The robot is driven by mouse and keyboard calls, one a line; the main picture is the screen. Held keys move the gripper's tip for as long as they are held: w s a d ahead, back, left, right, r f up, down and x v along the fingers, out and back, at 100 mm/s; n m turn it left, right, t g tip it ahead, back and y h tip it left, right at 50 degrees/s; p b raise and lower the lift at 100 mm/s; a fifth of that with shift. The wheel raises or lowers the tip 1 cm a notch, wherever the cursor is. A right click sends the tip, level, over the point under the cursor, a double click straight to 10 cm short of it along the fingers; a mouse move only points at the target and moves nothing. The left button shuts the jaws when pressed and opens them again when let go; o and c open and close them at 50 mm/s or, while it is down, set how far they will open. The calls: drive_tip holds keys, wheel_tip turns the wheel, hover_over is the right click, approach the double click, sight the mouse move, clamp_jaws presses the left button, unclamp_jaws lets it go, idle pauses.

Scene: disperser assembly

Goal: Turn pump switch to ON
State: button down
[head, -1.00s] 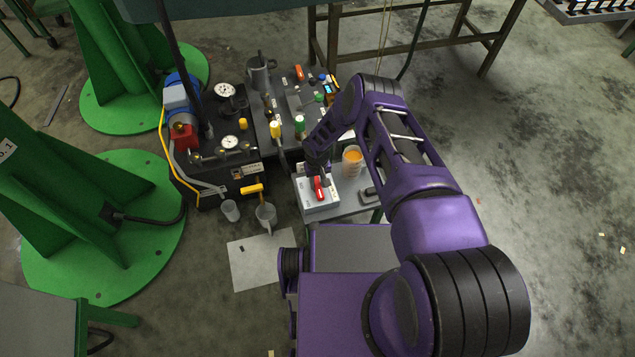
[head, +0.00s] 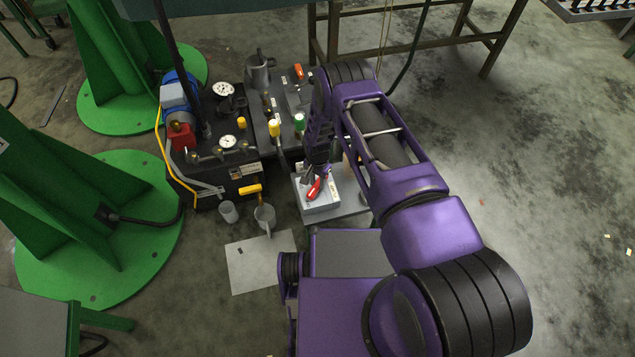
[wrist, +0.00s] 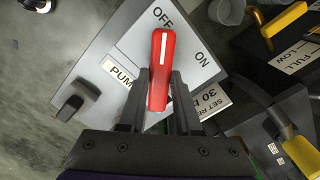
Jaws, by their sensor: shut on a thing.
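The pump switch is a red handle (wrist: 162,60) with a white line, on a light grey box (head: 318,203). In the wrist view the handle's free end points up the picture, close below the OFF label (wrist: 163,17). The ON label (wrist: 203,59) is to its right, and the PUMP label (wrist: 120,77) is partly hidden by a finger. My gripper (wrist: 160,82) is shut on the red handle, one finger on each side. In the head view the handle (head: 314,189) is tilted on the box, below my gripper (head: 316,175).
A black unit with gauges (head: 228,141) and a yellow-handled valve (head: 250,190) stands left of the box. My arm hides most of the area right of the box.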

sight(318, 184)
drive_tip(key=m, duration=0.4)
drive_tip(key=shift+m, duration=2.1)
drive_tip(key=c, duration=0.6)
unclamp_jaws()
wheel_tip(318, 184, up, 18)
drive_tip(key=p, duration=0.3)
drive_tip(key=shift+f, duration=0.25)
